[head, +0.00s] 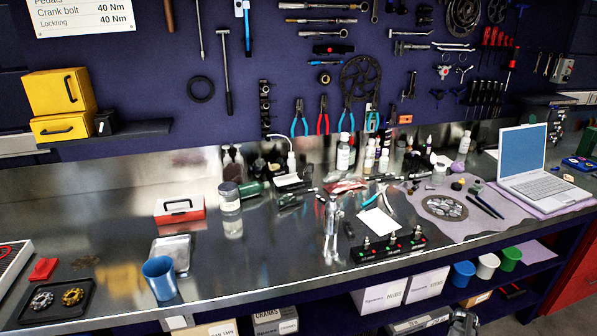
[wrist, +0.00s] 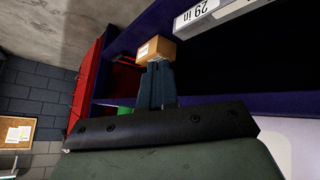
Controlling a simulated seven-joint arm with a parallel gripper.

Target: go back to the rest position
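My gripper (wrist: 157,70) shows in the wrist view as two dark fingers side by side, with no clear gap between them. Nothing is visibly held. A small brown cardboard box (wrist: 157,49) shows beyond the fingertips; it appears to be on the lower shelf, behind them. In the head view, a dark part at the bottom edge right of centre (head: 465,321) looks like the end of my arm, in front of the bench and below its top. Most of the arm is out of view.
The steel bench top (head: 290,262) holds a blue cup (head: 158,277), a red-and-white box (head: 180,210), several bottles, a laptop (head: 540,170) and a black tray (head: 58,300). The shelf below holds white boxes (head: 428,284) and several cups. Tools hang on the wall. The bench front edge is near my gripper.

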